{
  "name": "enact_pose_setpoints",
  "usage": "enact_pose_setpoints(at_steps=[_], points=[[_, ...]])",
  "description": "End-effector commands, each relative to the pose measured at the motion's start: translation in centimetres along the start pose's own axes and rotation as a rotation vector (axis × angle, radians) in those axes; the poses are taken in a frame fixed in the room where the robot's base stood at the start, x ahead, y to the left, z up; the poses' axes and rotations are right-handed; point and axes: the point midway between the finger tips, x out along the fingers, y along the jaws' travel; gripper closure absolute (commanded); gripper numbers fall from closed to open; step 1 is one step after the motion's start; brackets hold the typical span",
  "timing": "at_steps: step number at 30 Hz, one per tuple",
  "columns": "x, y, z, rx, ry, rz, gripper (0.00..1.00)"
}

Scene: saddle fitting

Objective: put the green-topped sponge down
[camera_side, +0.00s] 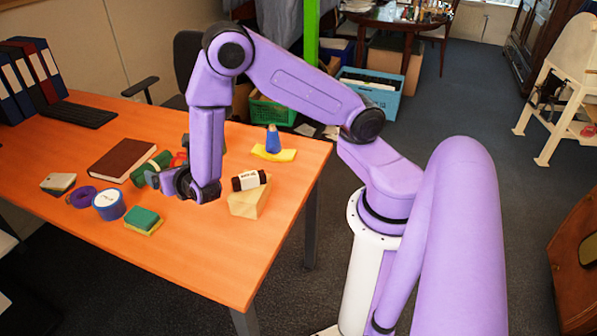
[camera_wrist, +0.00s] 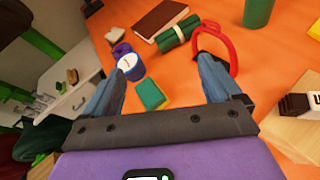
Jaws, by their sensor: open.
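The green-topped sponge (camera_side: 143,220), with a yellow underside, lies flat on the orange table (camera_side: 190,250) near its front edge. It also shows in the wrist view (camera_wrist: 151,95), where it appears between my finger pads, nearer the left one. My gripper (camera_side: 154,179) is open and empty, above the table and apart from the sponge, behind it in the side view. In the wrist view both fingers (camera_wrist: 170,66) are spread wide. No part of the sponge is held.
A blue-and-white roll (camera_side: 109,204) and a purple ring (camera_side: 83,197) lie left of the sponge. A brown book (camera_side: 122,160), a green roll (camera_wrist: 178,34) and a red loop (camera_wrist: 213,38) lie behind. A wooden wedge (camera_side: 248,203) bearing a dark labelled cylinder (camera_side: 250,180) stands right.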

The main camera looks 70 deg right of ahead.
Motion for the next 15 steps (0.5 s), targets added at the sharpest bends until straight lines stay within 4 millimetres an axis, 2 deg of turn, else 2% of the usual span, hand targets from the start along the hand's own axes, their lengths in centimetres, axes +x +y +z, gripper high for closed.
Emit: enact_pose_setpoints(at_steps=[1,6,10,15], points=[[-1.4,-0.5,1.6,0.070,0.000,-0.048,0.09],[-6.2,-3.4,4.6,0.311,0.047,-0.238,0.09],[-10.4,-5.8,5.5,0.499,0.118,-0.377,0.09],[-16.4,-8.6,5.3,0.740,0.258,-0.552,0.09]])
